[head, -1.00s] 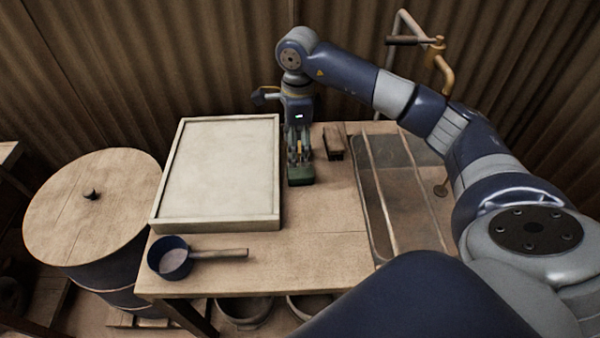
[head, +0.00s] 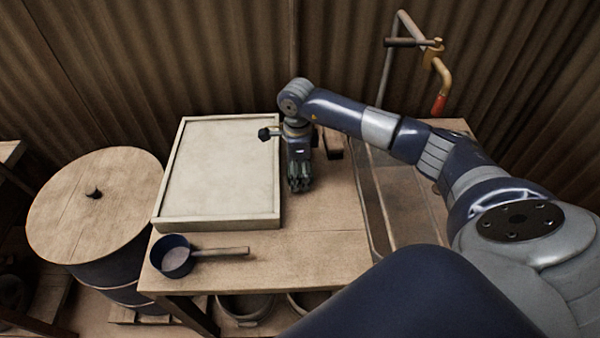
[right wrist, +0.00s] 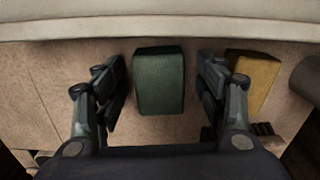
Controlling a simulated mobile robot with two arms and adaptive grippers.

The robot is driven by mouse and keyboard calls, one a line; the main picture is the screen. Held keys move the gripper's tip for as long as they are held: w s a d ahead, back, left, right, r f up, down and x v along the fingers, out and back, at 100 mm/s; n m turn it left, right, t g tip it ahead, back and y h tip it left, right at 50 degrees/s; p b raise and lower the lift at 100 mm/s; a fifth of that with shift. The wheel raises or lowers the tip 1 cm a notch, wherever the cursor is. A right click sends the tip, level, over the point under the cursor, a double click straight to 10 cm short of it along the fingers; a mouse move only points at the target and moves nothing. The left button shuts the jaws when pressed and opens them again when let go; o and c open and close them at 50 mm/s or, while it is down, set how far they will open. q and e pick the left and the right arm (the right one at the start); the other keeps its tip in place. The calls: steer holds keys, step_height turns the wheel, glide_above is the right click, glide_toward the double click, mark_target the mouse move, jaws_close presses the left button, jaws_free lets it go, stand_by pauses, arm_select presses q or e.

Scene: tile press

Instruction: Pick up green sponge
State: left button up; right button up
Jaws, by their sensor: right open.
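The green sponge (right wrist: 160,82) is a dark green block on the wooden table, in the middle of the right wrist view. My right gripper (right wrist: 161,88) is open, with one finger on each side of the sponge and a gap to both. In the head view my right gripper (head: 300,184) points down at the table just right of the framed tray, and it hides the sponge there. I cannot tell how far the fingertips are above the table. My left gripper is not in view.
A yellow block (right wrist: 256,76) lies close to the right finger. The pale framed tray (head: 277,215) stands left of the gripper, and a brown block (head: 333,146) is behind it at right. A blue ladle (head: 176,258) lies near the front edge.

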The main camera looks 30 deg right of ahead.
steer(key=c, duration=1)
steer(key=shift+o, duration=0.2)
steer(key=shift+r, duration=0.1)
step_height(320, 180, up, 10)
steer(key=shift+f+b, duration=0.1)
steer(key=shift+b, duration=0.4)
steer(key=shift+c, duration=0.4)
